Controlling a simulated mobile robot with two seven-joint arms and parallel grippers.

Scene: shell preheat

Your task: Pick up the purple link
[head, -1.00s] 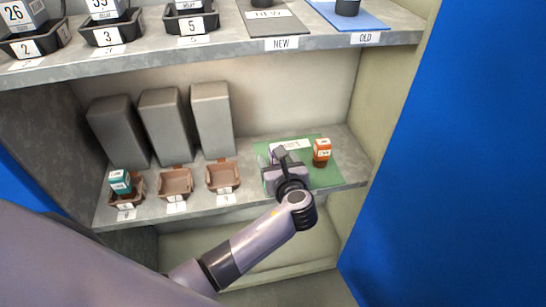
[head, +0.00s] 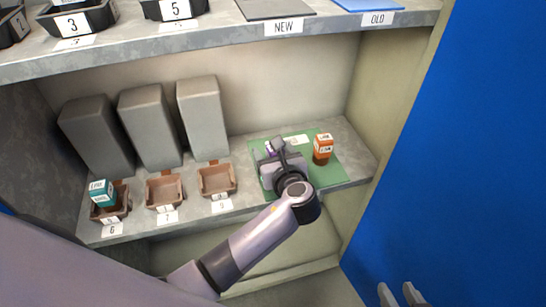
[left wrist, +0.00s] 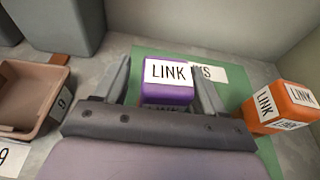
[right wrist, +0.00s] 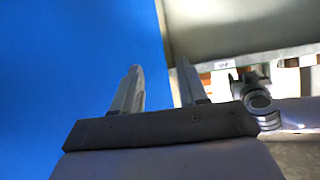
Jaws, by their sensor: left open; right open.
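The purple link (left wrist: 168,80) is a small block with a white LINK label, on the green mat (left wrist: 150,57) in the left wrist view. In the head view only a bit of purple (head: 269,148) shows past my left gripper (head: 275,146). In the left wrist view the fingers of my left gripper (left wrist: 160,82) are open, one on each side of the link. The right finger is close to the link and a gap shows at the left finger. My right gripper (right wrist: 155,85) is open and empty beside a blue panel; its fingertips show at the bottom of the head view (head: 399,293).
An orange link (head: 322,149) stands on the mat to the right of my left gripper. Brown trays (head: 217,180) line the shelf to the left, one holding a teal block (head: 101,192). The upper shelf (head: 200,48) hangs above; a blue panel (head: 470,150) stands at right.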

